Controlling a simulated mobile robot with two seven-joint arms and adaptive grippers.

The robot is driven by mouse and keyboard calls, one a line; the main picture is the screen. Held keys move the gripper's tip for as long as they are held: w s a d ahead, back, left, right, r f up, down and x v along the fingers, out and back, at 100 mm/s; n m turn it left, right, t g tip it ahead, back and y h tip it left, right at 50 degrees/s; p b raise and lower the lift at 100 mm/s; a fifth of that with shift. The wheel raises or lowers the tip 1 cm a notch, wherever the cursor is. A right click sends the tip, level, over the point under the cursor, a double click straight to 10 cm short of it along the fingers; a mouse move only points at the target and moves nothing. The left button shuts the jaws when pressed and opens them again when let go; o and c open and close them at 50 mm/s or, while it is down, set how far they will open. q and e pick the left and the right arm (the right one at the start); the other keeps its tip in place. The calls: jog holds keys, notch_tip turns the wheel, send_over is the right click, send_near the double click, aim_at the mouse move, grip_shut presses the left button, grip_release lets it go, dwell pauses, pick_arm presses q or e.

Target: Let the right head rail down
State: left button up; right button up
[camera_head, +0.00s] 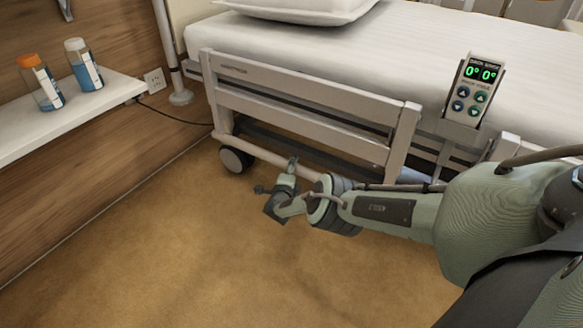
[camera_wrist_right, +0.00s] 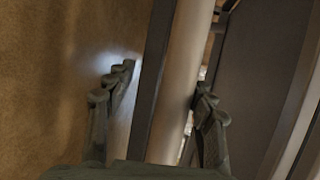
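The head rail (camera_head: 300,95), a pale barred panel, stands upright along the near side of the bed, at the pillow end. A light lower bar (camera_head: 262,149) runs beneath it. My right gripper (camera_head: 281,180) is low in front of the rail, by this lower bar. In the right wrist view my right gripper (camera_wrist_right: 163,85) has its fingers spread, with a light tube (camera_wrist_right: 180,80) running between them. A gap shows between the left finger and the tube; contact at the right finger is unclear. My left gripper is not in view.
A bed control handset (camera_head: 473,90) with a green display hangs right of the rail. A caster (camera_head: 236,159) is under the bed's left end. A white shelf (camera_head: 70,120) holds two bottles at the left. The brown floor (camera_head: 150,240) in front is clear.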

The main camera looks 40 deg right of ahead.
jog(key=shift+a+f, duration=0.15)
jog(key=shift+a, duration=0.15)
jog(key=shift+a, duration=0.15)
jog(key=shift+s+a, duration=0.2)
jog(key=shift+a, duration=0.2)
jog(key=v, duration=1)
jog(key=shift+s+d+r, duration=0.2)
jog(key=shift+s+r, duration=0.15)
jog(key=shift+s, duration=0.15)
